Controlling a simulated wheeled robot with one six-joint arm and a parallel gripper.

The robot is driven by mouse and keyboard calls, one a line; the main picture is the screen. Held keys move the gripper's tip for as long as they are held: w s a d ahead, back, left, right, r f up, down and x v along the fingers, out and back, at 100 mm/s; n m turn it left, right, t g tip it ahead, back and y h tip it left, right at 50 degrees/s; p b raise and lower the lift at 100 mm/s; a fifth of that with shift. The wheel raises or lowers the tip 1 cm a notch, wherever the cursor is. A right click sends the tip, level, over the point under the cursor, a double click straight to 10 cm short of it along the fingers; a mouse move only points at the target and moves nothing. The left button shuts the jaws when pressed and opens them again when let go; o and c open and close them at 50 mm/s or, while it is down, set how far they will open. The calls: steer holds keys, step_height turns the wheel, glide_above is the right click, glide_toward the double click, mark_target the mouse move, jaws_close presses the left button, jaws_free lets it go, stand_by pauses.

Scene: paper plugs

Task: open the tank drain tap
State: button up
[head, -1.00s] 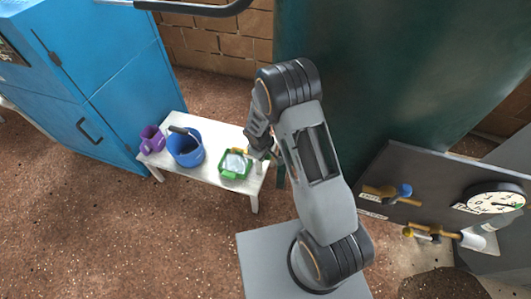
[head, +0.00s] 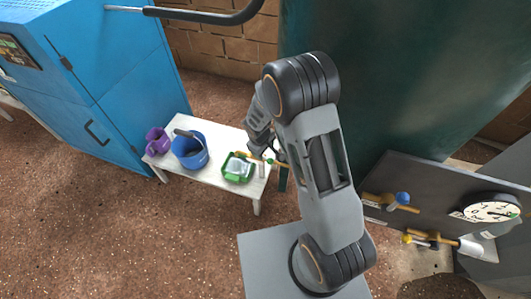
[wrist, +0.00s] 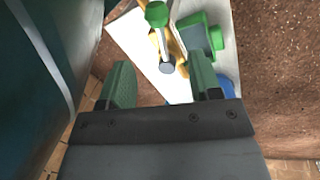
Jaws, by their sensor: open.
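The drain tap is brass with a green knob and sticks out from the dark green tank (head: 385,70) over the white bench. In the head view the tap (head: 268,161) shows just below my gripper (head: 268,147), which is partly hidden by my arm. In the wrist view the tap's green knob (wrist: 157,13) is ahead of my gripper (wrist: 159,62), and a pale grey stem runs from it toward the space between the fingers. The brass body (wrist: 181,45) shows beside the stem. My gripper is open. I cannot tell whether a finger touches the tap.
A blue cabinet (head: 100,80) stands at left.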

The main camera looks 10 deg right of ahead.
step_height(320, 180, up, 6)
steer(key=p, duration=0.1)
steer(key=shift+s+a, duration=0.4)
steer(key=shift+a, duration=0.05)
steer(key=shift+c, duration=0.2)
